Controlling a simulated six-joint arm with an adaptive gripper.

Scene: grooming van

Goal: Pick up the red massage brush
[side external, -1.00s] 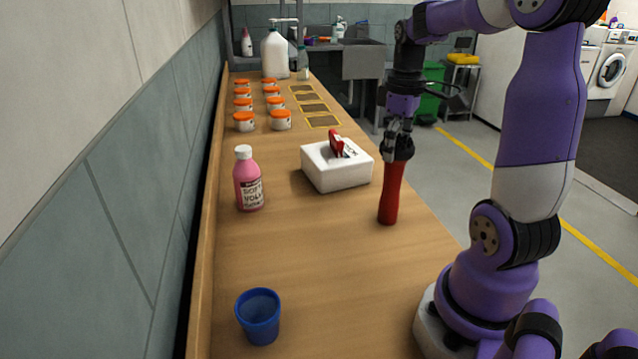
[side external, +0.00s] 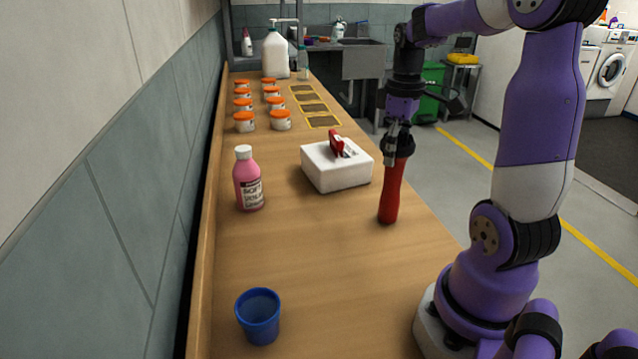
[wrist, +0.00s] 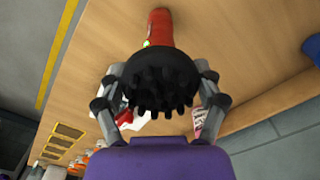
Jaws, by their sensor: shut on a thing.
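The red massage brush has a red handle (side external: 390,193) pointing down and a black bristled head on top. It stands nearly upright at the bench's right edge; I cannot tell whether its lower end touches the wood. My gripper (side external: 393,150) is above it and shut on the black head. In the wrist view the brush's black head (wrist: 157,80) sits between the two grey fingers of my gripper (wrist: 158,72), with the red handle beyond it. The far side of the head is hidden in both views.
A white block (side external: 337,172) holding a red tool (side external: 336,144) sits just left of the brush. A pink bottle (side external: 248,182) and a blue cup (side external: 258,318) stand further left. Orange-lidded tubs (side external: 281,122) line the back. The bench's front middle is clear.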

